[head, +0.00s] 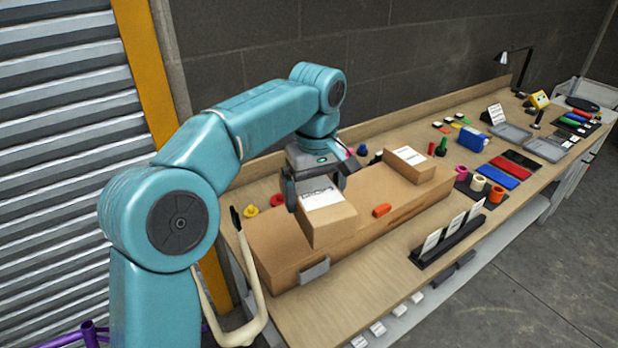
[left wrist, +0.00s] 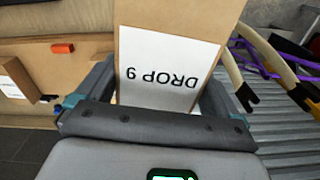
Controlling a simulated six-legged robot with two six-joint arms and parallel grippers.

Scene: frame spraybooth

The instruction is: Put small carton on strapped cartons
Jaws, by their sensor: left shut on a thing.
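The small carton (head: 329,223) is a brown box with a white label on top, and the label reads DROP 9 in the left wrist view (left wrist: 168,72). My left gripper (head: 316,187) is shut on it from above, with one finger on each side. The long brown cartons (head: 280,245), seemingly the strapped cartons, lie along the near end of the bench under the small carton. I cannot tell whether the small carton touches their top. A grey clip (head: 314,270) sits on their near side. My right gripper is not in view.
Another labelled carton (head: 410,165) and an orange piece (head: 382,210) are on the long cartons. A black card holder (head: 448,240) stands to the right. Coloured rolls and trays fill the far bench. A beige curved hook (head: 262,300) stands close at the left.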

